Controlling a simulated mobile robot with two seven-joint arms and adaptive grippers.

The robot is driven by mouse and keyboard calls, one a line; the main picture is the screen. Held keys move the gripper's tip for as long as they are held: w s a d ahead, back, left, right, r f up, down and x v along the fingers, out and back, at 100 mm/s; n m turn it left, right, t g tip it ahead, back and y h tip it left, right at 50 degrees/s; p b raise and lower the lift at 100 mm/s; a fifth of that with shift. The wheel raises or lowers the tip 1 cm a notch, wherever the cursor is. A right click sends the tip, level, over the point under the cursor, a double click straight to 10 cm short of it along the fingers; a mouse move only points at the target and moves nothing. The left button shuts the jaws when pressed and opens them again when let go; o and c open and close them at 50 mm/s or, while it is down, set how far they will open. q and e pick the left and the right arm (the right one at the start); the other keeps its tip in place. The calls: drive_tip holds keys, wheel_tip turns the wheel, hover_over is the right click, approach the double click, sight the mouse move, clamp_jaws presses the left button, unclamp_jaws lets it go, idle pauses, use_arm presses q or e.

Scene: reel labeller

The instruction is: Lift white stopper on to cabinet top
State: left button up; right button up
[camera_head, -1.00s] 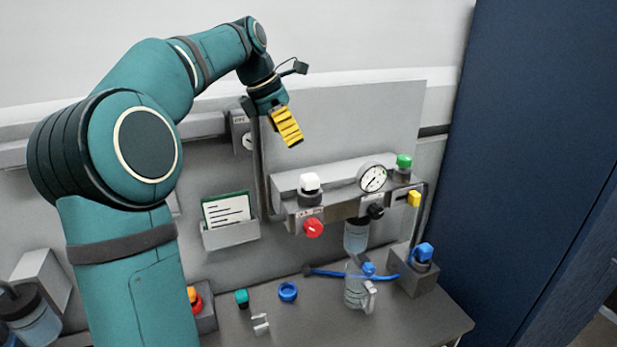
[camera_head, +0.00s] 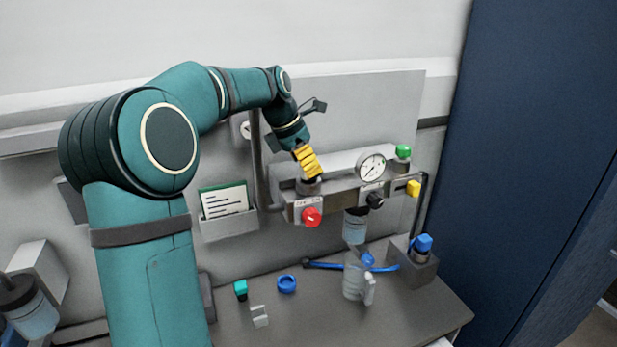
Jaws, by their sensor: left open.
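My left gripper (camera_head: 308,172) points down over a dark round socket (camera_head: 308,187) on the left end of the grey wall unit (camera_head: 345,190). Its yellow fingers are open and cover the spot where the white stopper sat in the earlier frame. The stopper itself is hidden now, and I cannot tell whether the fingers touch it. The grey counter (camera_head: 400,310) lies below the unit; I cannot tell which surface is the cabinet top. My right gripper is not in view.
The counter's front right is bare.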

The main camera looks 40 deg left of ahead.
use_arm(q)
drive_tip(key=shift+x, duration=0.9)
drive_tip(key=shift+r, duration=0.1)
clamp_jaws()
